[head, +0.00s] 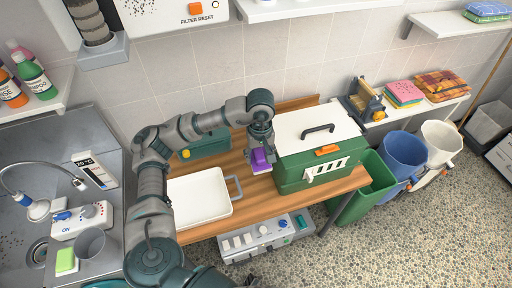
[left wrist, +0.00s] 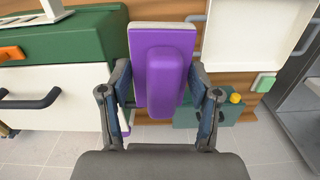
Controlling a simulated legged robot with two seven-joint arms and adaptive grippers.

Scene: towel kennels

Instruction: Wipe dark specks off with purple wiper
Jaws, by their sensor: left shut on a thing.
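The purple wiper (head: 261,160) has a purple grip and a pale base plate. My left gripper (head: 262,143) is shut on it and holds it over the wooden table, just left of the green carrier. In the left wrist view the wiper (left wrist: 165,75) sits between both fingers of the left gripper (left wrist: 163,100). Its wiping face is turned away from that camera. Small dark specks (head: 72,131) show on the grey wall of the sink at the left. I cannot tell whether the wiper touches anything. My right gripper is not in view.
The green carrier (head: 290,176) with a white handled lid stands on the wooden table (head: 268,205). A white tray (head: 205,194) lies left of the wiper. Behind is a dark green box (head: 207,145). Green, blue (head: 402,151) and white bins stand at the right.

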